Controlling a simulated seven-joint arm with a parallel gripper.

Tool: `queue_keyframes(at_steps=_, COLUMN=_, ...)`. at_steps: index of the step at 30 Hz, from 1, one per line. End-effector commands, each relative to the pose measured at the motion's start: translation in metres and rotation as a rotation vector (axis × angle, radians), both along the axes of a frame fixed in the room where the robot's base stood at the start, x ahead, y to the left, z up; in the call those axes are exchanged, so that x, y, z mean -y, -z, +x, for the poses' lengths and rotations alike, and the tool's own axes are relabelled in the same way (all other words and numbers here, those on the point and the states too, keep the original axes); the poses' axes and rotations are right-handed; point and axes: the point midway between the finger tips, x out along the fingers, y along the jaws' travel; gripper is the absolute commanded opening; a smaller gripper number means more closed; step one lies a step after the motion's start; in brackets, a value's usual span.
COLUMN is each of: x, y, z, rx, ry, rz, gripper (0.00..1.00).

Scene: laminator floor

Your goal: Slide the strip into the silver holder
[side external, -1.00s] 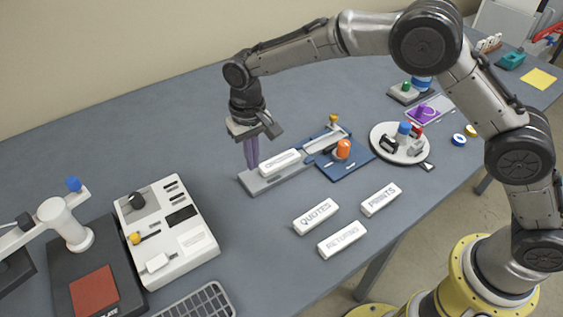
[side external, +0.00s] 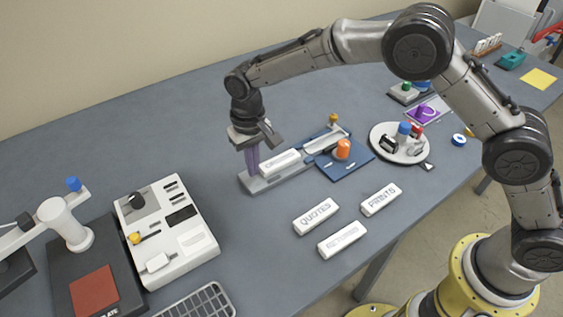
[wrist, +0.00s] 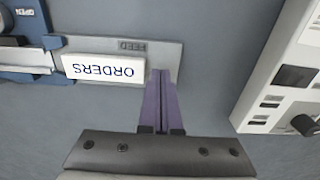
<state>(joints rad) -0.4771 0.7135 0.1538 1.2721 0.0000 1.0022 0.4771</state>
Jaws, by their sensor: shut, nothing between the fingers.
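The white strip (side external: 278,164), printed ORDERS, lies on a grey feed track. It also shows in the wrist view (wrist: 103,68). The silver holder (side external: 326,139) sits on a blue base at the far end of the track.
The blue base carries an orange knob (side external: 343,148). A round white tray (side external: 377,133) with small parts stands to its right. White blocks QUOTES (side external: 316,216), PRINTS (side external: 381,199) and RETURNS (side external: 342,240) lie in front. A white control box (side external: 165,230) stands at left.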

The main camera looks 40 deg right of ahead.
Motion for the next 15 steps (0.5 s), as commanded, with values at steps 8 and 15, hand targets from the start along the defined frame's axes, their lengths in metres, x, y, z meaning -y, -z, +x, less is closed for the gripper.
queue_keyframes(at_steps=8, x=0.0, y=0.007, z=0.0, rx=-0.001, ry=0.0, rz=-0.001, gripper=0.0)
queue_keyframes(at_steps=15, x=0.0, y=0.012, z=0.0, rx=-0.001, ry=0.0, rz=0.0, gripper=0.0)
